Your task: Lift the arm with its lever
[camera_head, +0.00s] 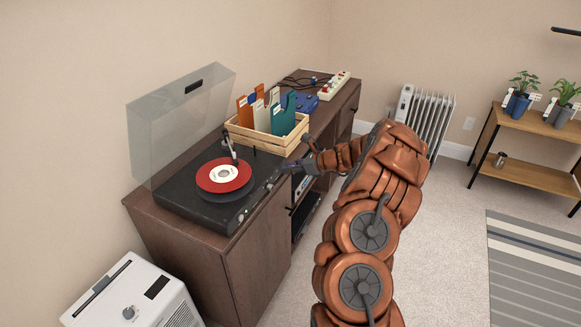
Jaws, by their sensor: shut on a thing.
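A black record player (183,200) stands on the dark wooden cabinet, its clear lid (180,115) raised. A red record (224,174) with a pale label lies on the platter. The tonearm (231,150) reaches over the record's far side; I cannot tell whether its tip touches the record. My gripper (293,168) is at the player's right edge, beyond the record. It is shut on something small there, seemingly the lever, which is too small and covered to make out.
A wooden crate (262,143) of record sleeves stands close behind my gripper. A power strip (334,86) and cables lie farther back on the cabinet (255,245). A white appliance (134,295) stands at lower left. Carpet to the right is open before a radiator (428,118) and plant shelf (535,125).

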